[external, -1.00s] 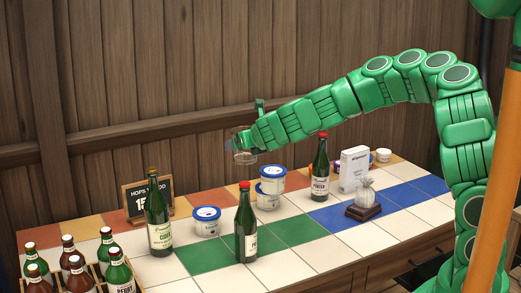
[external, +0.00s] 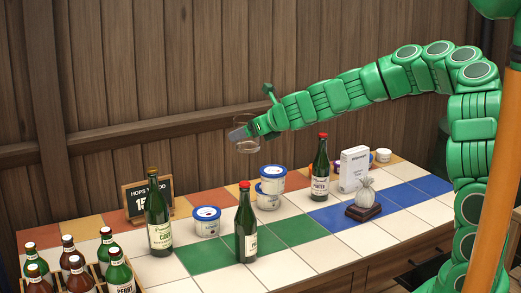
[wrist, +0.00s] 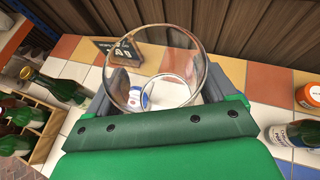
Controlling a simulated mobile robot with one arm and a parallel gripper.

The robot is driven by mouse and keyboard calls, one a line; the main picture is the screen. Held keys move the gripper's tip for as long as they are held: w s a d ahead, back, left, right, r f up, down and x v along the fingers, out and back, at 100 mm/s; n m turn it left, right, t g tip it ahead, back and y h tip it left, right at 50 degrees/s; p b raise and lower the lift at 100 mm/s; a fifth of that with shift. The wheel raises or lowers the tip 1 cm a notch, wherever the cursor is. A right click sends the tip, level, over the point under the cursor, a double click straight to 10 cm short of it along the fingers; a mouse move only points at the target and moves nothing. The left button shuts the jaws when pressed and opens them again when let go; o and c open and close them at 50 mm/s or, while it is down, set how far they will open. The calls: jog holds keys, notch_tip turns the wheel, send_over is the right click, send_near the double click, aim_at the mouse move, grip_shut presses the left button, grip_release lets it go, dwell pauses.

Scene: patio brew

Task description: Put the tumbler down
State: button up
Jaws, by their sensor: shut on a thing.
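The tumbler is a clear glass (external: 247,143), held upright in the air above the counter. My gripper (external: 245,133) is shut on it, with one finger on each side. In the wrist view the glass (wrist: 157,55) sits between the two grey fingers, and tubs and tiles show through it. The tiled counter (external: 310,262) lies well below the glass.
Stacked white and blue tubs (external: 272,180) and another tub (external: 206,222) stand below the gripper. Green bottles (external: 158,225), (external: 246,228) and (external: 320,172) stand nearby. A price board (external: 147,197) is behind. A crate of bottles (external: 137,290) is front left. Front tiles are bare.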

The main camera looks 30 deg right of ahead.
jog(key=shift+s+d+n+g+y, duration=0.3)
jog(key=shift+s+n+g+y, duration=0.1)
jog(key=shift+s+n+y, duration=0.35)
jog(key=s+d+n+g+y, duration=0.2)
jog(key=s+n+g, duration=0.1)
jog(key=s, duration=0.4)
jog(key=s+d+f+n+g+y, duration=0.1)
jog(key=s+n+g+y, duration=0.15)
jog(key=s, duration=0.45)
jog(key=s+d+n+g+y, duration=0.1)
jog(key=s+d+n+g, duration=0.2)
jog(key=s, duration=0.4)
jog(key=shift+n+t, duration=0.25)
jog(key=shift+n, duration=0.35)
jog(key=shift+w+a+f, duration=0.1)
jog(key=shift+a+f, duration=0.15)
jog(key=shift+f, duration=3.7)
jog(key=shift+a+f, duration=0.25)
jog(key=shift+f, duration=3.7)
jog(key=shift+w+a+f, duration=0.1)
jog(key=shift+a+f, duration=0.15)
jog(key=shift+f, duration=3.7)
jog(key=o, duration=1.1)
jog(key=shift+f, duration=0.1)
jog(key=shift+c, duration=0.2)
jog(key=v, duration=1.2)
